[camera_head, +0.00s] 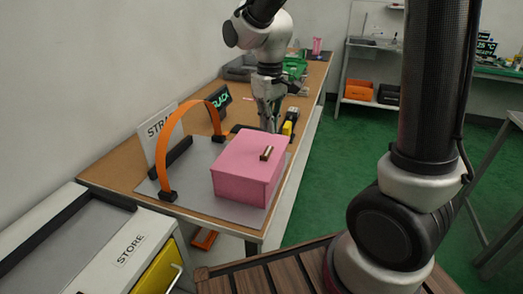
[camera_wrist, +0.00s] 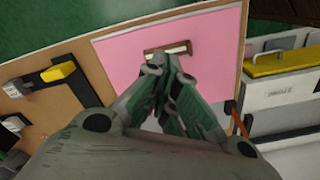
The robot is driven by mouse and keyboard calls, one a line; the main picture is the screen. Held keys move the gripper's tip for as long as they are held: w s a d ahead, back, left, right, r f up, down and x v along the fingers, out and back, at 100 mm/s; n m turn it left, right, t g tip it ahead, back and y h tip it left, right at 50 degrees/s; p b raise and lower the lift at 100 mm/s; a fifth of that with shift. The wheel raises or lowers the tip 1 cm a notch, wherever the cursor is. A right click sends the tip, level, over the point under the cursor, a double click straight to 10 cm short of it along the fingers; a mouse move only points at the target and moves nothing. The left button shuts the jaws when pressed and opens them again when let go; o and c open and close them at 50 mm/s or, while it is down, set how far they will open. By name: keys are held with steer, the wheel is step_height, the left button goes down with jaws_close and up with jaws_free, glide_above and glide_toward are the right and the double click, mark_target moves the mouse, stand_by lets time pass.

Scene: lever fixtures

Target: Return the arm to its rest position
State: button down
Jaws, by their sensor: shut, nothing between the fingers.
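My arm reaches over the bench from the top of the head view, with its gripper (camera_head: 270,128) pointing down near the far edge of a pink box (camera_head: 247,172). The gripper also shows in the wrist view (camera_wrist: 163,62), fingers together and empty. There its tips appear just below a small brass-coloured bar (camera_wrist: 168,49) on the box's pink top (camera_wrist: 205,35). The same bar (camera_head: 267,153) is clear of the fingers in the head view. I cannot tell the gap between the fingertips and the box.
An orange strap arch (camera_head: 170,135) stands left of the box on a grey plate, before a "STRAP" sign (camera_head: 160,119). A yellow-and-black piece (camera_head: 289,125) lies close right of the gripper. A "STORE" cabinet (camera_head: 125,250) is at front left. Green floor (camera_head: 350,150) is open to the right.

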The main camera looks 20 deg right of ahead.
steer(key=shift+s+d+f, duration=0.1)
steer(key=shift+s, duration=0.2)
steer(key=s+d+r+m+t, duration=0.2)
steer(key=s+d+r, duration=0.3)
steer(key=s+d, duration=0.2)
steer(key=s+d+r+m+t, duration=0.2)
steer(key=s+d+r, duration=0.4)
steer(key=s, duration=0.5)
steer(key=shift+s+d+m, duration=0.2)
steer(key=shift+d+m, duration=0.2)
steer(key=shift+d, duration=0.45)
